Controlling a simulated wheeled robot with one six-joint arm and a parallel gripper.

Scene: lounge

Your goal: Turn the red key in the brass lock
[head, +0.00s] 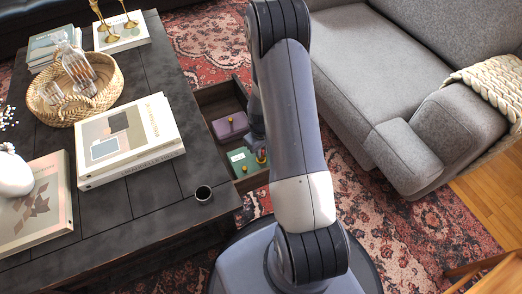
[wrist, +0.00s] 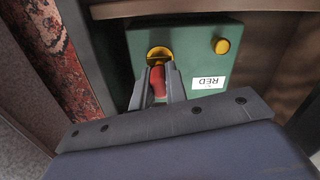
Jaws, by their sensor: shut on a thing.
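A green box (wrist: 200,65) with an upside-down "RED" label (wrist: 208,82) fills the middle of the wrist view. A round brass lock (wrist: 158,54) sits on it at the left, partly covered by the key and fingers. The red key (wrist: 158,84) is at the lock, between the two fingers of my gripper (wrist: 158,72), which is shut on it. How far the key sits in the lock is hidden. In the head view the green box (head: 240,156) lies in an open drawer, with my gripper largely hidden behind my arm.
A brass knob (wrist: 221,46) is to the right of the lock. A purple box (head: 230,125) lies in the same drawer (head: 219,97). The dark table (head: 150,195) with books and a basket is at the left; a grey sofa (head: 365,60) is at the right.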

